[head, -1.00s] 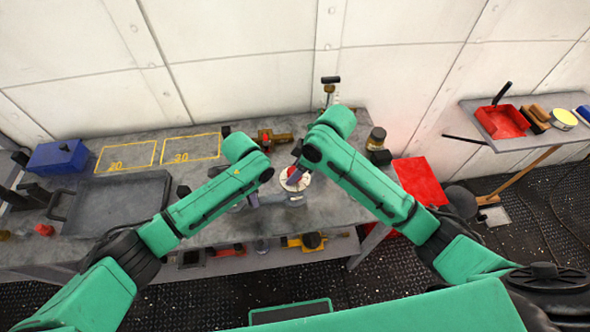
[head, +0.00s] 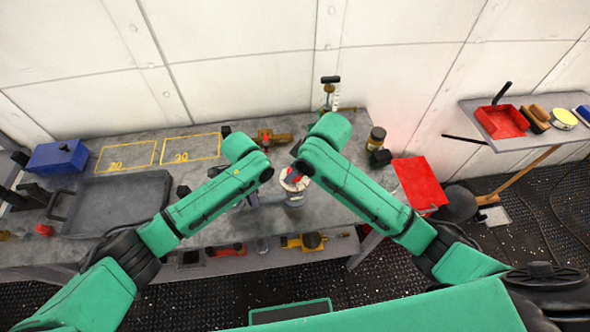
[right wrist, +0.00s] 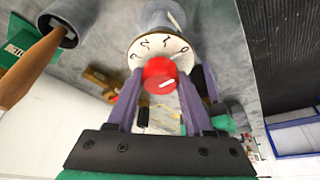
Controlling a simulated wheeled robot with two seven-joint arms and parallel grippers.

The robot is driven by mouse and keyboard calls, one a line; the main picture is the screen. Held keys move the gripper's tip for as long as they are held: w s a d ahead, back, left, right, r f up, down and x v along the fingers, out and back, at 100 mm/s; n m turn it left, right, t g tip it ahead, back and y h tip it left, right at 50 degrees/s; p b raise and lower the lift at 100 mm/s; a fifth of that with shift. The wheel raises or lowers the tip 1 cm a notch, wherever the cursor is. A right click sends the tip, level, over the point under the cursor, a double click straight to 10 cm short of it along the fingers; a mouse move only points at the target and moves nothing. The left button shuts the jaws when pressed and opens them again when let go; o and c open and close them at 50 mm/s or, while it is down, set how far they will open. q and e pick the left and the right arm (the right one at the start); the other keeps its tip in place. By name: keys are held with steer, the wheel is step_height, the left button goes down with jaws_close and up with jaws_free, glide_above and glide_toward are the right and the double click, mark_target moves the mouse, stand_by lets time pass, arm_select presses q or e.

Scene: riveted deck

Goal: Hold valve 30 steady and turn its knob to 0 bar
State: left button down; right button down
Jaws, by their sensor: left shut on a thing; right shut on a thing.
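The valve (head: 294,198) is upright near the front edge of the workbench, a grey body with a white dial and a red knob on top. My left gripper (head: 258,201) is shut on the valve body from the left. My right gripper (right wrist: 161,76) is shut on the red knob (right wrist: 159,73), one purple finger on each side. In the right wrist view the white dial (right wrist: 176,50) has several dark digits, with a 0 near its right side. A white stripe on the knob points away from the digits I can see. I cannot read the valve's number.
Two empty yellow outlines (head: 125,155) marked with numbers lie at the bench's back left, behind a grey tray (head: 118,203). A blue box (head: 58,156) is at far left. A brass fitting (head: 272,138) and a dark jar (head: 377,137) stand behind the valve. A red panel (head: 420,184) is at right.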

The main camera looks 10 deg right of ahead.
steer(key=shift+c, duration=1.4)
jaws_free()
steer(key=v, duration=1.2)
steer(key=shift+w+a, duration=0.1)
arm_select(q)
steer(key=shift+c, duration=2.2)
jaws_free()
